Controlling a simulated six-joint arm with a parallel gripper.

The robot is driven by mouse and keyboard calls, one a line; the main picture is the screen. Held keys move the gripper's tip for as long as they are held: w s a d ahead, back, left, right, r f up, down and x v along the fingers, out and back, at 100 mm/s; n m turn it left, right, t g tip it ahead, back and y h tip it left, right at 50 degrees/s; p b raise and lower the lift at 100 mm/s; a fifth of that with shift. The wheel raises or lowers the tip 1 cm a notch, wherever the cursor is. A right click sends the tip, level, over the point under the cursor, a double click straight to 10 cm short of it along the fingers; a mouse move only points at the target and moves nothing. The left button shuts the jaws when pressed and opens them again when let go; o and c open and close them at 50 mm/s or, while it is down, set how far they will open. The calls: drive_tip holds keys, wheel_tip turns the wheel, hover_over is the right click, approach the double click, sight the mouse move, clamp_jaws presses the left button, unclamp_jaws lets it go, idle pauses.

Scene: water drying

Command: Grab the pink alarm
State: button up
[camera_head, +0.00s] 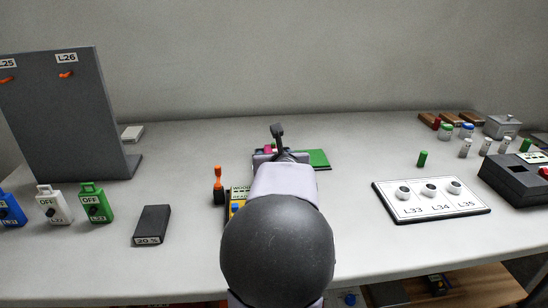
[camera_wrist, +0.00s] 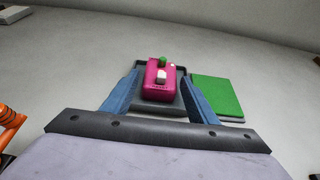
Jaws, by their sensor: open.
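The pink alarm (camera_wrist: 159,86) is a small box with a green knob on top and a pale button on its front. In the wrist view it stands on a dark grey tray or base (camera_wrist: 150,66), between the two blue fingers of my gripper (camera_wrist: 160,92). The fingers are spread, with gaps visible on both sides of the alarm. In the head view only a sliver of pink (camera_head: 268,147) shows beside my gripper (camera_head: 278,140); my arm hides the rest.
A green pad (camera_wrist: 217,95) lies right of the alarm. An orange-handled tool (camera_head: 218,188) and a yellow meter (camera_head: 237,196) are left of my arm. A white panel with knobs (camera_head: 430,211) lies to the right. A grey board (camera_head: 60,125) stands far left.

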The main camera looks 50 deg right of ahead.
drive_tip(key=shift+x, duration=2.15)
drive_tip(key=shift+r, duration=0.1)
drive_tip(key=c, duration=1)
wheel_tip(320, 180, up, 10)
drive_tip(key=p, duration=0.7)
